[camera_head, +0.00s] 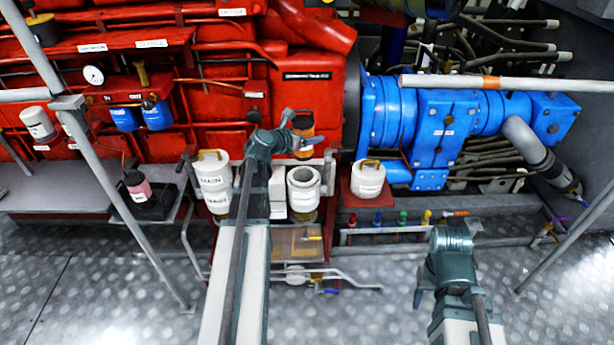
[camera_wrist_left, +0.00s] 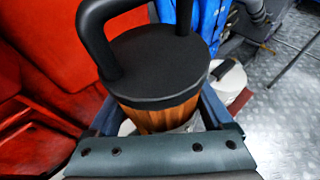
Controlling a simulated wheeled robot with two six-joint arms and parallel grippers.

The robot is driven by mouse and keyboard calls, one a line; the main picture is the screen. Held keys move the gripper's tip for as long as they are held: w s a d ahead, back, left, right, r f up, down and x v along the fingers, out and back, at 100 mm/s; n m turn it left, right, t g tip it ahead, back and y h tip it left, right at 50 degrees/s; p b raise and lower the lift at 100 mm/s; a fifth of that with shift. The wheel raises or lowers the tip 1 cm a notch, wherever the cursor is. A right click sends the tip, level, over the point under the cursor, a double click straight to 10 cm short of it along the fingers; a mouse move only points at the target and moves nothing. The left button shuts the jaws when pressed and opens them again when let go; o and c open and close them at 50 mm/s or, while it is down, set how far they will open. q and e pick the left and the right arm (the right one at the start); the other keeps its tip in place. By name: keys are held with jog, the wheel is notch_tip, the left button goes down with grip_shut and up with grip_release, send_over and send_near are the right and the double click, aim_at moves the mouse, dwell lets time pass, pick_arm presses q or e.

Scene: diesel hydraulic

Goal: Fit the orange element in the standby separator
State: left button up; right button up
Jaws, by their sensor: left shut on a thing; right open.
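The orange element (camera_head: 301,124) has a black cap and a black handle. My left gripper (camera_head: 297,142) is shut on it and holds it upright, above and behind the open white separator bowl (camera_head: 303,191) in the head view. The orange pleats also show in the left wrist view (camera_wrist_left: 160,118), with the cap facing the camera; the lower end is hidden there. The open bowl is empty as far as I can see. A closed white separator (camera_head: 214,178) with a handle stands left of it. My right gripper (camera_head: 421,297) is open and empty, low at the right.
A white lid (camera_head: 368,180) with a handle sits on a red pad (camera_head: 361,208) right of the open bowl. Small coloured valves (camera_head: 402,218) line a rail below. A pink-labelled bottle (camera_head: 138,187) stands at left. The red engine (camera_head: 222,98) and blue gearbox (camera_head: 440,125) bound the back.

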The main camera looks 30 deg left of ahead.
pick_arm(q)
notch_tip(320, 180, down, 13)
jog(key=b, duration=1.1)
jog(key=shift+r, duration=0.15)
jog(key=shift+f+b, duration=0.65)
jog(key=shift+b, duration=0.15)
jog(key=o, duration=1.2)
jog(key=shift+o, duration=0.2)
jog(key=p, duration=0.6)
send_near(307, 168)
jog(key=s+r, duration=0.1)
jog(key=s+d+r, duration=0.1)
jog(key=r, duration=0.1)
jog(key=shift+s+r, duration=0.1)
jog(key=shift+r, duration=0.05)
jog(key=shift+s+a+r, duration=0.15)
jog(key=shift+s+r, duration=0.05)
jog(key=shift+s, duration=0.45)
